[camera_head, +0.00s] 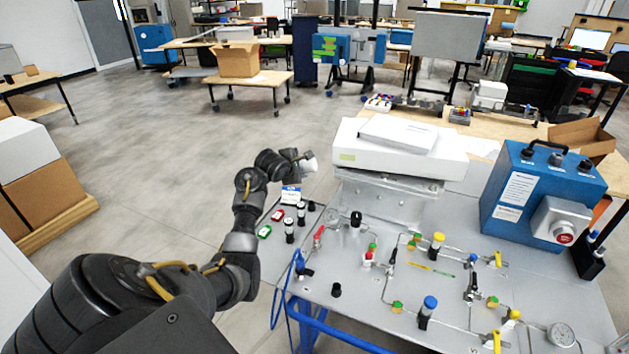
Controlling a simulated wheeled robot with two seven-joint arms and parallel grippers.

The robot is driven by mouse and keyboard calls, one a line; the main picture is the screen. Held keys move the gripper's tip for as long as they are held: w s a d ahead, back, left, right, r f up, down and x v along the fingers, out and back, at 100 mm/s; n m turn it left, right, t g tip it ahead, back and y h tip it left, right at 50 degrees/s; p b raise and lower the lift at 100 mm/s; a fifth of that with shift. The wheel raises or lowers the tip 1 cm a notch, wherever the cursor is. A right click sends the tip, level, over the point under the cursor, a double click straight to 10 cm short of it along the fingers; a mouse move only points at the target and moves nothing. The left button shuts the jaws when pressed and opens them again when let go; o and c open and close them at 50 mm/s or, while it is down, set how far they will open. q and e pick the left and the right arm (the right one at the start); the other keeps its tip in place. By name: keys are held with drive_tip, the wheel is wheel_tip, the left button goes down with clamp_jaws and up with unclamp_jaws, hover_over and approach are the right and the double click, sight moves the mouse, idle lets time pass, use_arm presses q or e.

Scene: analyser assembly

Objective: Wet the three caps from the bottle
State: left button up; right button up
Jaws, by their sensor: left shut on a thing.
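My left arm reaches in from the left, and its gripper (301,158) is shut on a small white object, likely the bottle (311,165), held in the air beyond the left edge of the bench. The gripper is small and partly turned away, so its fingers are hard to make out. Coloured caps stand on the bench panel: a yellow one (438,238) near the middle, a blue one (430,302) in front of it and a smaller yellow one (515,314) to the right. The left gripper is well apart from all of them. My right gripper is not in view.
The grey bench (345,285) carries thin pipes, valves and a gauge (561,335). A white box-shaped device (398,148) stands at its back and a blue case (540,195) at the right. Small black-topped vials (289,232) stand at its left edge. Open floor lies left of the bench.

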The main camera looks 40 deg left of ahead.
use_arm(q)
drive_tip(key=s+d+f, duration=0.4)
drive_tip(key=s+d, duration=0.1)
drive_tip(key=d, duration=0.4)
drive_tip(key=s+d+r+m+h+b, duration=0.1)
drive_tip(key=d+r+h, duration=0.15)
drive_tip(key=d, duration=0.95)
drive_tip(key=s+d+r+m+h+b, duration=0.1)
drive_tip(key=s+d+r+m, duration=0.15)
drive_tip(key=d, duration=0.95)
drive_tip(key=s+d+f+b, duration=0.2)
drive_tip(key=s+d+b, duration=0.2)
drive_tip(key=d+b, duration=0.2)
drive_tip(key=shift+t+b, duration=0.3)
drive_tip(key=shift+b, duration=0.95)
